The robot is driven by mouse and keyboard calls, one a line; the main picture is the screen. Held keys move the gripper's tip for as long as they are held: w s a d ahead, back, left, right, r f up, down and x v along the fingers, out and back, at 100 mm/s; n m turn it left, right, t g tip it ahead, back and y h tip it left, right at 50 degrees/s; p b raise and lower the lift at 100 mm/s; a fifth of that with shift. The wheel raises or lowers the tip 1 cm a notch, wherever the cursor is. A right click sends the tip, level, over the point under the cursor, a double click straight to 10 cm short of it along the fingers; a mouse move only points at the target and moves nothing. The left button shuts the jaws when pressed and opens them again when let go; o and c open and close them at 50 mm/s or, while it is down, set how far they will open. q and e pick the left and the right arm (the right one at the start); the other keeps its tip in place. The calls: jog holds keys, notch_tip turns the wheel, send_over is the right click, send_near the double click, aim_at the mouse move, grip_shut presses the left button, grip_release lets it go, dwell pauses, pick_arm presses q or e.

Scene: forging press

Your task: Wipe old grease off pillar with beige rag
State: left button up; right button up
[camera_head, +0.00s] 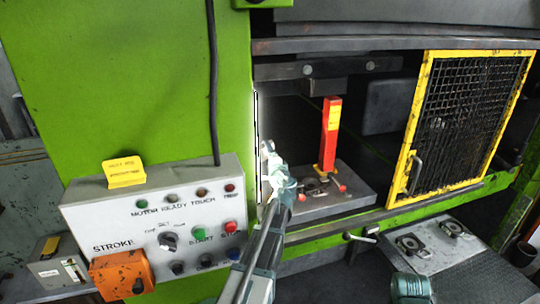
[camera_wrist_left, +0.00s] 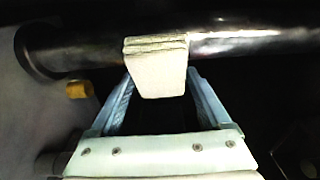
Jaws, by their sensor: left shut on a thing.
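The beige rag (camera_wrist_left: 156,72) is a pale folded pad in the left wrist view. My left gripper (camera_wrist_left: 160,88) is shut on it, with one finger on each side. The pillar (camera_wrist_left: 235,36) is a dark, shiny round bar that runs across the top of that view. The rag's folded end overlaps the pillar's near side and appears to touch it. In the head view my left gripper (camera_head: 272,170) reaches in at the edge of the green press frame. The pillar is not clearly made out there. Old grease cannot be told apart from the dark sheen. My right gripper is not in view.
A control panel (camera_head: 150,215) with buttons stands left of my arm. A red and yellow post (camera_head: 330,135) stands on the press bed (camera_head: 355,190). A yellow-framed mesh guard (camera_head: 460,120) is at the right. A yellow part (camera_wrist_left: 79,89) shows in the wrist view.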

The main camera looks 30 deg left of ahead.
pick_arm(q)
jog(key=shift+s+a+r+g, duration=0.15)
jog(key=shift+s+a+g, duration=0.15)
jog(key=shift+s+a, duration=0.25)
jog(key=shift+s+d+r+p, duration=0.15)
jog(key=shift+d+r+p, duration=0.25)
jog(key=shift+p, duration=0.2)
jog(key=shift+s+d+r, duration=0.15)
jog(key=shift+s+d, duration=0.05)
jog(key=shift+d, duration=0.1)
jog(key=d, duration=0.1)
jog(key=s+d+r+p, duration=0.1)
jog(key=d, duration=0.1)
jog(key=s+d+r+p, duration=0.1)
jog(key=shift+d+r, duration=0.15)
jog(key=shift+d, duration=0.2)
